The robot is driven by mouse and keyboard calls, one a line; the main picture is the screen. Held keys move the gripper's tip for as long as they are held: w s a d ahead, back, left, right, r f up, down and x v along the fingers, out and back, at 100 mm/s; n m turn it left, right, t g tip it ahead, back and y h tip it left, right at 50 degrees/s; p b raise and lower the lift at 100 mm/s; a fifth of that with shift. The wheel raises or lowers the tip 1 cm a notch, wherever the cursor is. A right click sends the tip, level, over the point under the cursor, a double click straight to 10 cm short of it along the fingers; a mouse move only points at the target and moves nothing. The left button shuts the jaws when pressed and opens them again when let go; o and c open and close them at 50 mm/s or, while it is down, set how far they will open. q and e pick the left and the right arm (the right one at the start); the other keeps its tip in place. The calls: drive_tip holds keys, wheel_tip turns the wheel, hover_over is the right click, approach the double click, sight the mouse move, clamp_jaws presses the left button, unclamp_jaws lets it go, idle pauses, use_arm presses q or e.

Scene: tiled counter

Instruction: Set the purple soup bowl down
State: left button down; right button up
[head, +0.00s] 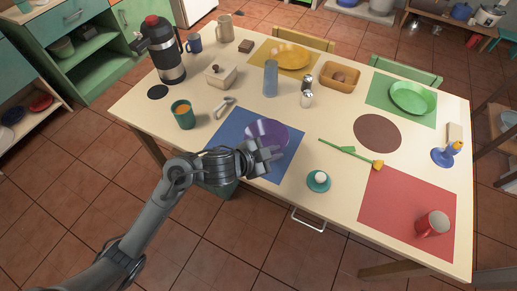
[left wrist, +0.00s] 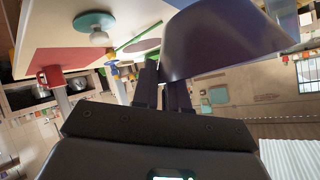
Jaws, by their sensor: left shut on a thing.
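The purple soup bowl (head: 267,132) is over the blue placemat (head: 228,125) near the front edge of the table. My left gripper (head: 264,152) is at the bowl's near side and is shut on it. In the left wrist view the bowl (left wrist: 225,45) fills the upper right, with the gripper fingers (left wrist: 163,88) at its rim. I cannot tell whether the bowl's base touches the placemat. My right gripper is in neither view.
A teal egg cup (head: 318,181) stands right of the blue placemat, and a yellow flower (head: 350,153) lies behind it. A teal cup (head: 183,115) stands to the left. A glass (head: 270,78) and shakers (head: 307,97) stand behind the bowl.

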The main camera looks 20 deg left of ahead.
sight(266, 141)
use_arm(q)
drive_tip(key=w+a+f, duration=0.1)
drive_tip(key=a, duration=0.1)
drive_tip(key=w+a+f+b, duration=0.1)
drive_tip(key=w+a+f, duration=0.1)
drive_tip(key=w+a+f+b, duration=0.1)
drive_tip(key=w+a, duration=0.1)
drive_tip(key=shift+a+f, duration=0.1)
drive_tip(key=shift+f, duration=0.25)
drive_tip(key=shift+f+b, duration=0.85)
drive_tip(key=shift+f, duration=1.2)
drive_tip(key=c, duration=1.1)
unclamp_jaws()
drive_tip(key=shift+c, duration=0.2)
drive_tip(key=shift+r, duration=0.1)
